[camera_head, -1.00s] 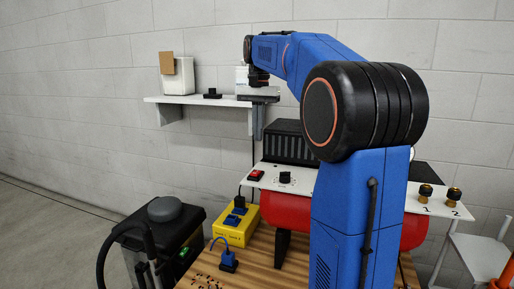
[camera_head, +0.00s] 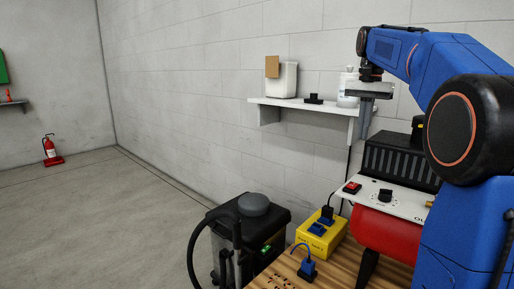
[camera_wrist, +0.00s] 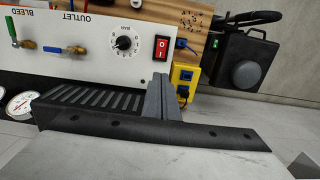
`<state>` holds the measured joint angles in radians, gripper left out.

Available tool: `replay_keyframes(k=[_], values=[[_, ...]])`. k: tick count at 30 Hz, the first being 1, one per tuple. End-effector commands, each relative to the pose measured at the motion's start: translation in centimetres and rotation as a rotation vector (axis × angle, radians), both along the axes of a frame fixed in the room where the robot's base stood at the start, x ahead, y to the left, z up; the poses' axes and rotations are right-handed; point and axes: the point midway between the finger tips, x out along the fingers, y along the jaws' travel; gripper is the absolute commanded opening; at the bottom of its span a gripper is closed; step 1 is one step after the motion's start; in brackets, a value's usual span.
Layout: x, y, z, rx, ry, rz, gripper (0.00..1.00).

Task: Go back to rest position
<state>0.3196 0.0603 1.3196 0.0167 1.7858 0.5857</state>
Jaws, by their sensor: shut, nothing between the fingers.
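My gripper (camera_head: 365,117) is raised at the right end of the wall shelf in the head view, fingers pointing down. In the wrist view its grey fingers (camera_wrist: 161,97) are together, with nothing between them. They hang in front of a white control panel (camera_wrist: 100,42) with a red switch and a dial. My blue arm reaches in from the right of the head view and hides part of the workbench.
A red tank (camera_head: 385,234) and a yellow outlet box (camera_head: 320,234) stand on the wooden bench (camera_head: 283,275). A black vacuum-like machine (camera_head: 275,222) stands left of it. The shelf (camera_head: 300,103) holds containers. A fire extinguisher (camera_head: 50,148) stands far left; floor between is open.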

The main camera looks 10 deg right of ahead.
Motion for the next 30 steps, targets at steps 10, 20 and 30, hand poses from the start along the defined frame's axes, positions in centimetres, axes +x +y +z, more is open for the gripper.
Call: replay_keyframes(k=[10, 20, 30], values=[[-5.4, 4.9, -2.8, -0.028, -0.079, 0.169, 0.0], [-12.7, 10.0, -8.6, -0.072, -0.183, 0.392, 0.0], [-20.7, 13.9, -16.8, -0.125, -0.287, 0.619, 0.0]])
